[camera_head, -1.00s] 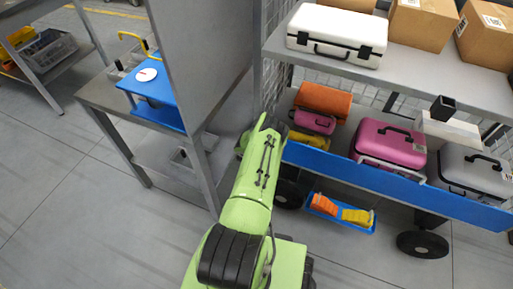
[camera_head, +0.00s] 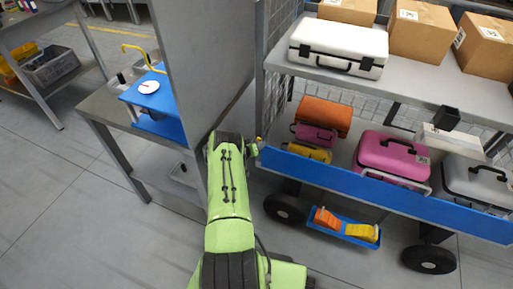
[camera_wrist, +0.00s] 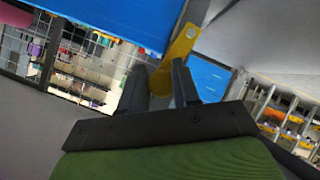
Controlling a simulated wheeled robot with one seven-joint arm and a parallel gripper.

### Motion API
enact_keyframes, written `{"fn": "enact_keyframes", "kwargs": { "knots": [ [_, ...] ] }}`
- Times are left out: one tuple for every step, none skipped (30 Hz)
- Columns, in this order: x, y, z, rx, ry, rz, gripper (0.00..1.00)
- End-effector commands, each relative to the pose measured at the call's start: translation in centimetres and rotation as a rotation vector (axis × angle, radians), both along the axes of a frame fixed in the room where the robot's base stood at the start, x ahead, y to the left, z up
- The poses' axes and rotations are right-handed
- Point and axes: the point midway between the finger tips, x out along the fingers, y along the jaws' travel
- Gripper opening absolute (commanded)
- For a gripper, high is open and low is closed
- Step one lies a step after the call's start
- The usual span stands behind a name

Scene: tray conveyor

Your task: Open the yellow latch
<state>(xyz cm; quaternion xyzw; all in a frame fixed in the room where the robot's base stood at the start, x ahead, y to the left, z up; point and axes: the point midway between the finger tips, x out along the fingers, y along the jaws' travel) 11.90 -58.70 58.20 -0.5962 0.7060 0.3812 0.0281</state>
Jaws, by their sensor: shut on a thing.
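The yellow latch (camera_wrist: 178,50) shows in the wrist view as a flat yellow lever standing tilted at the end of the blue panel. My gripper (camera_wrist: 165,75) has its dark fingers on either side of the latch's lower part and is shut on it. In the head view, my green arm reaches forward to the left end of the cart's blue front panel (camera_head: 380,190). A small yellow bit of the latch (camera_head: 259,141) shows there beside my wrist. My fingertips are hidden behind the arm in that view.
A grey upright panel (camera_head: 205,70) and a metal table (camera_head: 110,112) with a blue stand stand close left of my arm. The cart's shelf holds several cases, including a pink case (camera_head: 390,155). Orange and yellow blocks lie in a blue tray (camera_head: 345,230) below.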

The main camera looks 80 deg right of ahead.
Motion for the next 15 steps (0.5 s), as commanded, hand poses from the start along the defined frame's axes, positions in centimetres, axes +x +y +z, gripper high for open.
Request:
{"fn": "enact_keyframes", "kwargs": {
  "knots": [
    [-0.53,-0.43,0.57,-0.015,0.012,-0.004,0.0],
    [-0.54,-0.44,0.57,-0.015,0.012,-0.004,0.0],
    [-0.56,-0.44,0.58,-0.015,0.013,-0.005,0.0],
    [-0.57,-0.43,0.58,-0.015,0.013,-0.005,0.0],
    [-0.59,-0.44,0.58,-0.015,0.013,-0.005,0.0],
    [-0.59,-0.44,0.59,-0.015,0.013,-0.005,0.0],
    [-0.61,-0.45,0.59,-0.015,0.013,-0.005,0.0],
    [-0.61,-0.45,0.59,-0.015,0.013,-0.005,0.0],
    [-0.63,-0.44,0.59,-0.015,0.014,-0.006,0.37],
    [-0.62,-0.44,0.59,-0.015,0.013,-0.005,0.42],
    [-0.61,-0.44,0.57,-0.015,0.012,-0.006,0.46],
    [-0.58,-0.43,0.55,-0.015,0.011,-0.005,0.52],
    [-0.56,-0.42,0.53,-0.014,0.01,-0.005,0.53],
    [-0.53,-0.4,0.51,-0.013,0.009,-0.005,0.53],
    [-0.48,-0.39,0.47,-0.013,0.007,-0.005,0.53]
  ]
}}
